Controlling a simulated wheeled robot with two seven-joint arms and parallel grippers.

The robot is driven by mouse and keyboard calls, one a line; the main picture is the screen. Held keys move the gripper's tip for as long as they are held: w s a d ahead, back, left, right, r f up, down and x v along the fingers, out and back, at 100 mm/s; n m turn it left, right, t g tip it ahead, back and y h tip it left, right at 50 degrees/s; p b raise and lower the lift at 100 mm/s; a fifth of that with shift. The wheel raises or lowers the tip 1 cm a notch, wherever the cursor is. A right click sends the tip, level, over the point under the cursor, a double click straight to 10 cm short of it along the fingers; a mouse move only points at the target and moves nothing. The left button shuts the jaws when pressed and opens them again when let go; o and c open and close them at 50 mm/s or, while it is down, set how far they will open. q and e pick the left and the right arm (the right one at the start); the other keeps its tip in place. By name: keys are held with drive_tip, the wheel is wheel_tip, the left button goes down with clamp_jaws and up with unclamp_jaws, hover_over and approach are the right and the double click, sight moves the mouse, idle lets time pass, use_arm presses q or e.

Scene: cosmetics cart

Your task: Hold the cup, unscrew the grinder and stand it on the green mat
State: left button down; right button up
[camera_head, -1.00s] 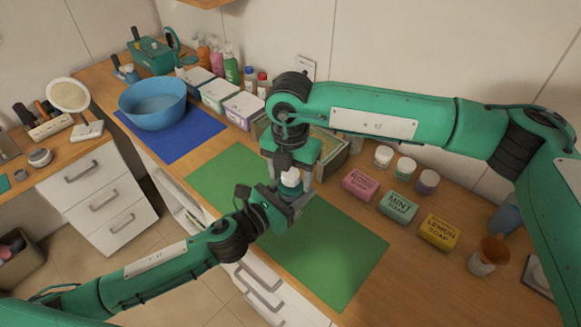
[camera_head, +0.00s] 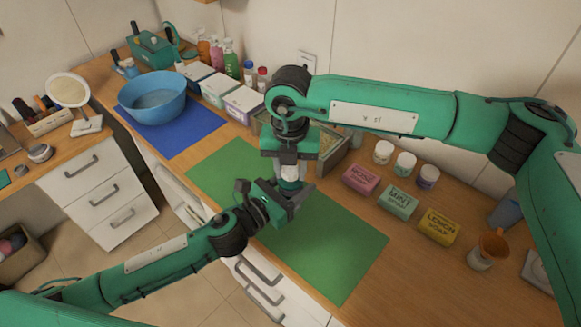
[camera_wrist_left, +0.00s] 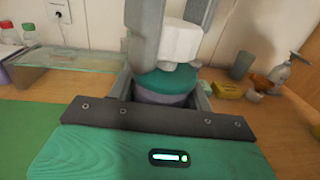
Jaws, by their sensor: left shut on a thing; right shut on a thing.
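In the left wrist view, a pale lavender cup (camera_wrist_left: 160,97) stands between the fingers of my left gripper (camera_wrist_left: 162,92), which is shut on it. A teal disc (camera_wrist_left: 168,81) lies over the cup; I cannot tell which part it belongs to. Above it is the white, faceted grinder (camera_wrist_left: 180,42), between the fingers of my right gripper (camera_wrist_left: 175,50), which is shut on it from above. In the head view, the grinder (camera_head: 290,172) shows small between my left gripper (camera_head: 283,197) and right gripper, over the green mat (camera_head: 330,245). The cup is mostly hidden there.
A glass box (camera_head: 335,152) stands behind the grippers. Pink (camera_head: 361,180), mint (camera_head: 398,202) and yellow (camera_head: 439,226) soap boxes line the right side, with small jars behind. A blue bowl (camera_head: 153,98) sits on the blue mat (camera_head: 185,143). The green mat's near right part is clear.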

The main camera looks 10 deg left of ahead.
idle(0.9)
drive_tip(key=o, duration=1.1)
